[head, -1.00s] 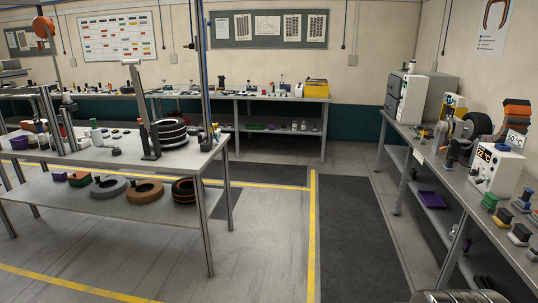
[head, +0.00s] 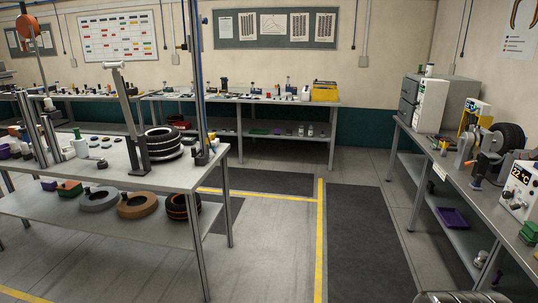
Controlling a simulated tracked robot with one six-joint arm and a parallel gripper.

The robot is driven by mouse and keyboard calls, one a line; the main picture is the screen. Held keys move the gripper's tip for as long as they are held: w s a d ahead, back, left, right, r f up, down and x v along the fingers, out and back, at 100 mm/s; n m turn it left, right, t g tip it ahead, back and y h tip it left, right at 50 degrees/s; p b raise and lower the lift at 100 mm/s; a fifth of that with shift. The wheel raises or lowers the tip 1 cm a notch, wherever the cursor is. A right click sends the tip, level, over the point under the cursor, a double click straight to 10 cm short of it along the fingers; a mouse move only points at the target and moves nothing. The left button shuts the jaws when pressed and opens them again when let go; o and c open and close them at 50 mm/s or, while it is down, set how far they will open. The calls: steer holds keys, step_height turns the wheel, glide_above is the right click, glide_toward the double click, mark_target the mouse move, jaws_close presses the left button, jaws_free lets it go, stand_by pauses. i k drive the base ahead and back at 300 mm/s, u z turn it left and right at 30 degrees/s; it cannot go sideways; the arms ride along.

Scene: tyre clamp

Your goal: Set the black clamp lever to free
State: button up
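I cannot pick out a black clamp lever for certain at this distance. A black tyre (head: 510,137) stands upright in a grey holding device (head: 467,150) on the right bench; a small blue-tipped part (head: 476,183) hangs at its front. On the left bench, a tall grey post with a lever-like bar (head: 133,115) stands beside a stack of black tyres (head: 165,145). Whether either device carries the lever is too small to tell.
The right bench (head: 443,172) carries a white box with a 22 °C display (head: 517,190) and grey cabinets (head: 440,95). The left bench (head: 205,172) has tyres on its lower shelf. A dark floor mat (head: 370,240) and a yellow line (head: 320,235) lie between the benches, with clear floor.

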mark_target(194, 153)
steer(key=u, duration=0.25)
steer(key=i, duration=1.5)
steer(key=u, duration=0.7)
steer(key=i, duration=0.8)
steer(key=u, duration=0.85)
steer(key=i, duration=0.95)
steer(key=u, duration=0.4)
